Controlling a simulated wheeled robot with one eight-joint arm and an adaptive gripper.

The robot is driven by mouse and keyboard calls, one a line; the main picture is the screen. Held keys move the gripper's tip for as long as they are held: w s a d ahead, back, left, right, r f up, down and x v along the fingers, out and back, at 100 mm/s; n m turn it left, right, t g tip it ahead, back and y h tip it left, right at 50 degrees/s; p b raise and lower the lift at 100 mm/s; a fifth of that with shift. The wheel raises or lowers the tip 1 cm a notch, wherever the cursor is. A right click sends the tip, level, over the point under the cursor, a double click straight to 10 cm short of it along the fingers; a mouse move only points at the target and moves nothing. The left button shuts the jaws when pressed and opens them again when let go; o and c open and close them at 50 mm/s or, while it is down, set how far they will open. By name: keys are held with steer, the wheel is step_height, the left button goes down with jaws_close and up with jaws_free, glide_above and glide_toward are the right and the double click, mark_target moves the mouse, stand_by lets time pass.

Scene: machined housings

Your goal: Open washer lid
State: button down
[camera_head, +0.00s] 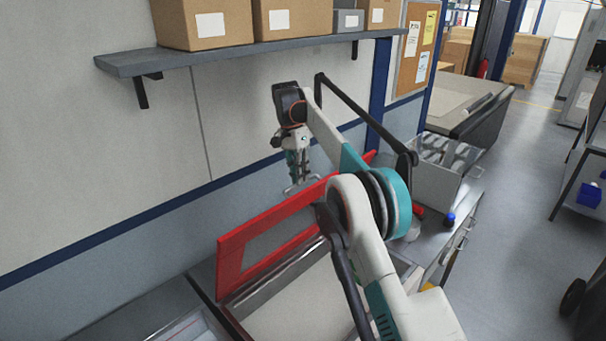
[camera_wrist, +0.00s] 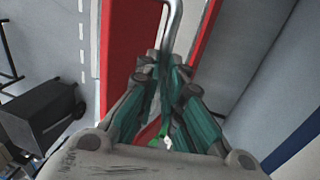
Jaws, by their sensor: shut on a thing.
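The washer lid (camera_head: 232,258) is a red frame with a grey panel. It stands raised and steeply tilted at the back of the washer (camera_head: 318,302), whose pale inside shows below it. A metal bar handle (camera_wrist: 177,22) is on the lid. My gripper (camera_head: 298,182) is at the lid's upper edge and shut on this handle. In the wrist view the teal fingers of my gripper (camera_wrist: 160,68) close around the handle, with red lid frame (camera_wrist: 124,40) on both sides. My arm hides part of the lid and washer in the head view.
A wall shelf (camera_head: 215,58) with cardboard boxes (camera_head: 205,22) is above and behind my gripper. The wall stands close behind the lid. A blue-capped item (camera_head: 450,219) stands on the counter at the right. Open floor (camera_head: 520,200) lies further right.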

steer(key=shift+w+a+f, duration=0.1)
steer(key=shift+a+f, duration=0.45)
steer(key=shift+f, duration=0.15)
steer(key=c, duration=1.8)
jaws_free()
steer(key=shift+o, duration=0.7)
steer(key=shift+w+a+f, duration=0.65)
steer(key=shift+w+a, duration=0.1)
steer(key=shift+w, duration=0.15)
steer(key=shift+t+y, duration=0.4)
steer(key=shift+y, duration=0.1)
steer(key=s+d+b, duration=0.3)
steer(key=s+d, duration=0.1)
steer(key=shift+d+f+b, duration=0.15)
steer(key=shift+d+b, duration=0.15)
steer(key=shift+b, duration=0.05)
steer(key=s+d+f+b, duration=1.2)
steer(key=s+d+f, duration=0.3)
steer(key=shift+s+d+f, duration=0.15)
steer(key=shift+d, duration=0.1)
